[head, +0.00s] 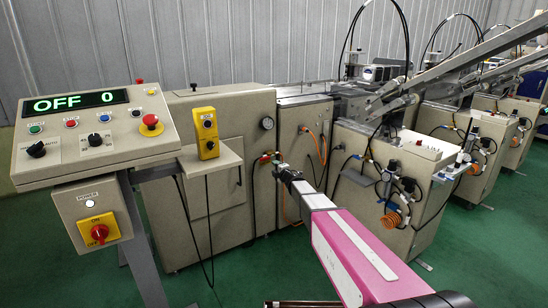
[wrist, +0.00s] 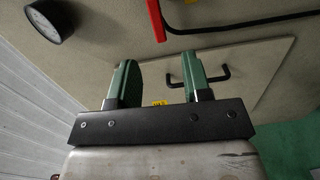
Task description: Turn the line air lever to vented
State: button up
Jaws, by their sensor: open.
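The line air lever appears as a small red part (head: 265,157) on the side of the beige cabinet, below a round gauge, in the head view. In the wrist view a red bar (wrist: 155,18) shows at the top edge, cut off by the frame. I cannot read its vented or supply marking. My gripper (head: 284,172) is at the cabinet side, just below and right of the red part. In the wrist view my gripper (wrist: 160,75) has its two green fingers apart with nothing between them. The red bar lies beyond the fingertips, apart from them.
The round gauge (wrist: 48,20) is at the wrist view's upper left. A black bent handle (wrist: 215,76) on a panel lies behind the fingers. A control console (head: 90,135) reading "OFF 0" stands left. An orange hose (head: 312,143) hangs right of my gripper. Green floor is open in front.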

aim_at(265, 159)
jog(key=shift+n+y, duration=0.4)
jog(key=shift+n, duration=0.2)
jog(key=x, duration=1.2)
jog(key=shift+a, duration=0.1)
grip_shut()
